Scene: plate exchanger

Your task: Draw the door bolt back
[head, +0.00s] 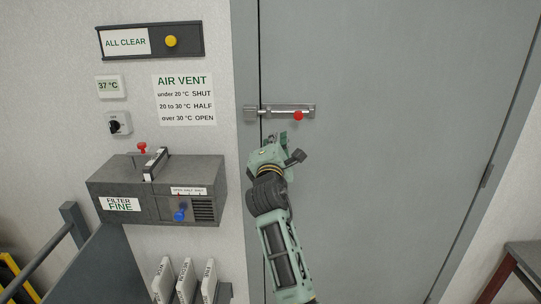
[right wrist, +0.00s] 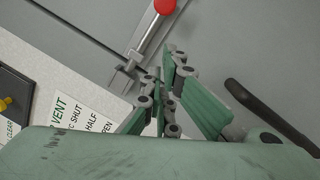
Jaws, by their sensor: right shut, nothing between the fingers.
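The door bolt (head: 281,110) is a metal bar mounted across the left edge of the grey door (head: 400,120), reaching the keeper (head: 250,113) on the frame. Its red knob (head: 298,116) sits toward the right part of the bar. In the right wrist view the bolt (right wrist: 148,36) runs diagonally, with the red knob (right wrist: 165,6) at the top edge. My right gripper (head: 283,137) is shut and empty, just below the bolt and slightly left of the knob, apart from the knob. Its fingers also show in the right wrist view (right wrist: 171,58). My left gripper is out of view.
Left of the door, a grey filter box (head: 105,180) with a red knob (head: 142,146) and a blue knob (head: 180,214) juts from the wall. An air vent sign (head: 183,99) and a yellow-button panel (head: 190,40) hang above. The door face right of my arm is clear.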

